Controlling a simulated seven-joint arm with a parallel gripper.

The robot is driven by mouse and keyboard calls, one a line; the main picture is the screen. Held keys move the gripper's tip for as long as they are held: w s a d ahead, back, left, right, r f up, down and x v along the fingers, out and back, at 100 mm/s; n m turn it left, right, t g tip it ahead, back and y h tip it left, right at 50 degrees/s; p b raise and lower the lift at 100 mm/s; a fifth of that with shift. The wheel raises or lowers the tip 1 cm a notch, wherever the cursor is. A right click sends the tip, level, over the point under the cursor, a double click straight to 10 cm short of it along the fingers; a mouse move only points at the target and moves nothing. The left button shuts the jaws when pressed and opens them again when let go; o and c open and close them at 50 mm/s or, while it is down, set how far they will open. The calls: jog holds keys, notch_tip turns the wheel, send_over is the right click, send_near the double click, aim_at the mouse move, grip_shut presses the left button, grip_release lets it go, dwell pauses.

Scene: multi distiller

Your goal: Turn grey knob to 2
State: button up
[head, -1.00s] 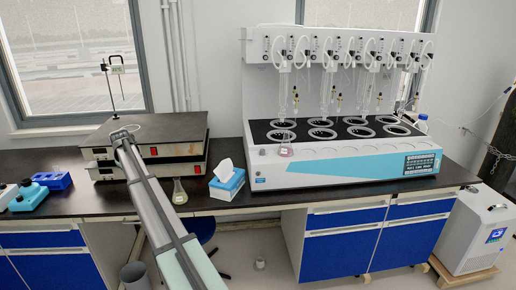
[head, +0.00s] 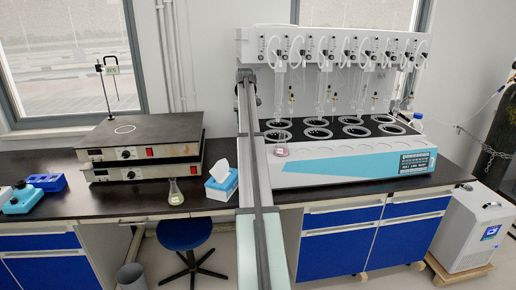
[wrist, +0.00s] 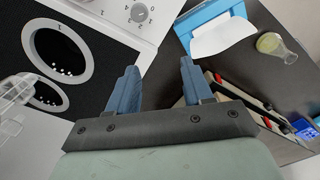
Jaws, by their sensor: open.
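The grey knob (wrist: 139,13) shows at the top of the wrist view, on the white panel of the distiller (head: 345,172). Small marks ring it, too small to read surely, so its setting cannot be told. My gripper (wrist: 159,68) has two blue fingers spread apart with nothing between them. The knob lies beyond the fingertips, up and slightly left of them in that view, and no finger touches it.
A blue tissue box (head: 221,186) and a flask of yellowish liquid (head: 175,193) stand left of my arm. Two stacked hotplates (head: 120,137) are further left. Glass tubes hang above the heating rings.

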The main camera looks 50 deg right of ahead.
jog(key=s+d+r, duration=0.1)
jog(key=s+d, duration=0.2)
jog(key=s, duration=0.1)
notch_tip(320, 180, down, 13)
jog(key=shift+s, duration=0.15)
dwell(0.4)
grip_shut()
dwell(0.4)
